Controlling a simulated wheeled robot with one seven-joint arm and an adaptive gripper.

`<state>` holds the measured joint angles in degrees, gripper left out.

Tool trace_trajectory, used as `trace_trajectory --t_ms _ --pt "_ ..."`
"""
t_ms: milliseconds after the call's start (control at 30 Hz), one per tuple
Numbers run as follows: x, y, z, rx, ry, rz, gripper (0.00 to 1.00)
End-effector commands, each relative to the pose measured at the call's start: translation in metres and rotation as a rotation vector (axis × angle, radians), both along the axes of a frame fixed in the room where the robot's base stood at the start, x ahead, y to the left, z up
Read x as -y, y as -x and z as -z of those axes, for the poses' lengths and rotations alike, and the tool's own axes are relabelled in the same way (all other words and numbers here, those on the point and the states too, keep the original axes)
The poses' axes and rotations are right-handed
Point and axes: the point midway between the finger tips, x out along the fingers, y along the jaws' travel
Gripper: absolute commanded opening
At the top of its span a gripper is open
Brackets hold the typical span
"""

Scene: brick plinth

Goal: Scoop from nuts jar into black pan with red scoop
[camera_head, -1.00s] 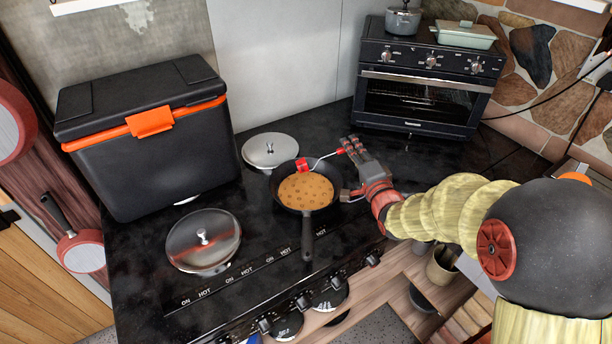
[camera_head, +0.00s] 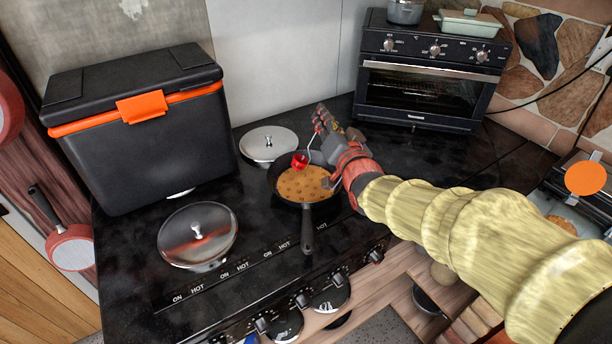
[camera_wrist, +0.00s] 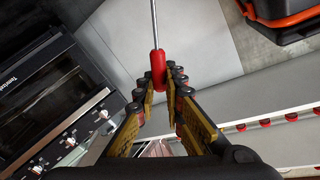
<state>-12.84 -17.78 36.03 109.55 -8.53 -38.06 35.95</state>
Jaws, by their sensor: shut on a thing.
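The black pan (camera_head: 308,229) sits on the dark stove top, its handle toward the front. It holds a tan layer with darker round spots. The red scoop (camera_head: 300,161) is over the pan's back edge, and its thin metal shaft rises to my gripper (camera_head: 328,130). In the wrist view my gripper (camera_wrist: 157,88) is shut on the scoop's red handle (camera_wrist: 158,66), with the metal shaft pointing away from the fingers. I cannot tell whether the scoop's bowl holds anything or touches the pan's contents. I cannot make out a nuts jar in these frames.
A silver lid (camera_head: 268,147) lies just behind the pan and another lid (camera_head: 198,236) lies front left. A black cooler box (camera_head: 140,150) stands left. A toaster oven (camera_head: 420,85) stands back right. Dark counter is free right of the pan, partly under my arm.

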Motion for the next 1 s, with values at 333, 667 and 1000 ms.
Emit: trace_trajectory --t_ms 333,667,1000 --pt "-0.032 0.01 -0.006 0.068 0.205 -0.002 0.0" --pt "-0.057 0.019 -0.006 0.125 0.379 -0.001 0.0" --pt "-0.068 0.022 -0.004 0.152 0.462 0.0 0.0"
